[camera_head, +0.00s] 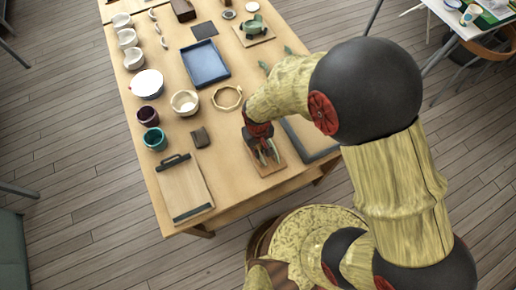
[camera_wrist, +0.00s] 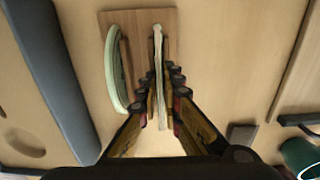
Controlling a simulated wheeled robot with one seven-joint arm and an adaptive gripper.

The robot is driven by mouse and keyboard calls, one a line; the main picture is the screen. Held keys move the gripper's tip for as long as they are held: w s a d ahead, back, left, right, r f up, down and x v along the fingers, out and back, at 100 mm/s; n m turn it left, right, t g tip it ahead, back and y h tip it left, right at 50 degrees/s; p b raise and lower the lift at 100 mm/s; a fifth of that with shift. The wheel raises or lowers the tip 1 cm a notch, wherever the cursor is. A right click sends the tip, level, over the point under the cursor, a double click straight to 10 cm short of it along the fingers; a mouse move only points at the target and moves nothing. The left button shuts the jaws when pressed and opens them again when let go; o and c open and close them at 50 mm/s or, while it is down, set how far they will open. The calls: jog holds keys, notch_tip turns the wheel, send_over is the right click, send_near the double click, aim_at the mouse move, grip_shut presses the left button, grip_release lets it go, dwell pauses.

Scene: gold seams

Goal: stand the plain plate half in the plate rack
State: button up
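The wooden plate rack (camera_head: 268,170) lies near the table's front edge, under my gripper (camera_head: 262,142); its board also shows in the wrist view (camera_wrist: 187,32). A pale, thin plate half (camera_wrist: 158,72), seen edge-on and upright, is between the fingertips of my gripper (camera_wrist: 161,82) over the rack. The fingers are nearly together, apparently shut on it. Whether its lower edge sits in a slot is hidden. A second, pale green-rimmed plate piece (camera_wrist: 114,70) stands in the rack beside it, to the left in the wrist view, apart from the fingers.
A clipboard-like wooden board (camera_head: 184,188), a small dark block (camera_head: 200,138) and a teal cup (camera_head: 155,138) stand on the other side. Bowls, a blue tray (camera_head: 205,64) and a ring (camera_head: 227,97) are farther back.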

jog(key=o, duration=0.5)
jog(key=shift+o, duration=0.9)
jog(key=o, duration=0.3)
jog(key=shift+r+p, duration=2.25)
jog(key=shift+r, duration=0.8)
